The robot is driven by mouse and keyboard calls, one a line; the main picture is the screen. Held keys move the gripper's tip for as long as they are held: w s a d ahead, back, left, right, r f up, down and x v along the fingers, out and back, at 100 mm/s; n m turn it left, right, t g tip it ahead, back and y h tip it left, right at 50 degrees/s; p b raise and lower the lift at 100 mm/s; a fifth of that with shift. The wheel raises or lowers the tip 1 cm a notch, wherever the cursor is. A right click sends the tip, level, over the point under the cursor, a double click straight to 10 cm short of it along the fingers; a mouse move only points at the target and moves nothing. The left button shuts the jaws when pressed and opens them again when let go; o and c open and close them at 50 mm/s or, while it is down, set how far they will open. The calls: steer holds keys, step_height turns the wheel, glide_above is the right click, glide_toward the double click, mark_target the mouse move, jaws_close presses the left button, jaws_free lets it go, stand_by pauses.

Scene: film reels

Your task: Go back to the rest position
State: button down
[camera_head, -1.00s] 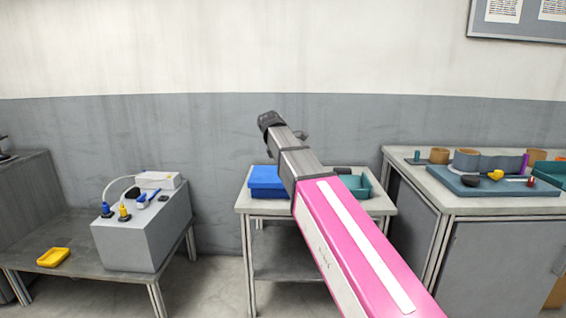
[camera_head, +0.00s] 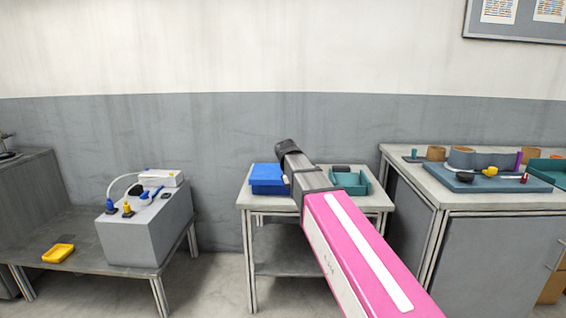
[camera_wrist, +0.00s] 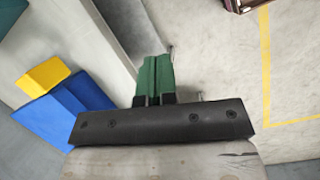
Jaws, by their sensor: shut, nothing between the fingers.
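My gripper (camera_head: 284,146) is at the end of my raised arm in the head view, in front of the grey wall and above the middle table. Its fingers are too small to make out there. In the wrist view, the two fingers of my gripper (camera_wrist: 157,75) show as green strips side by side with only a thin seam between them. They are shut and I see nothing held. The pink link of my arm covers part of the middle table.
The middle table (camera_head: 375,203) bears a blue box (camera_head: 267,177) and a teal tray (camera_head: 357,186). A grey box (camera_head: 150,235) with plugs and a yellow tray (camera_head: 58,253) are on the left table. The right bench (camera_head: 455,200) bears a blue-grey board (camera_head: 490,184) with small parts. Open floor lies between.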

steer(key=s+d+f+m+y, duration=0.1)
steer(key=s+d+f+m, duration=0.3)
steer(key=f, duration=0.4)
steer(key=s+d+f+m+y, duration=0.1)
steer(key=s+d+f+m, duration=0.3)
steer(key=s+f, duration=0.3)
steer(key=s+d+f+m+y, duration=0.1)
steer(key=s+d+f+m, duration=0.3)
steer(key=f, duration=0.7)
steer(key=shift+s+d+f+m, duration=0.2)
steer(key=shift+s+d+m, duration=0.2)
steer(key=shift+s+m, duration=0.7)
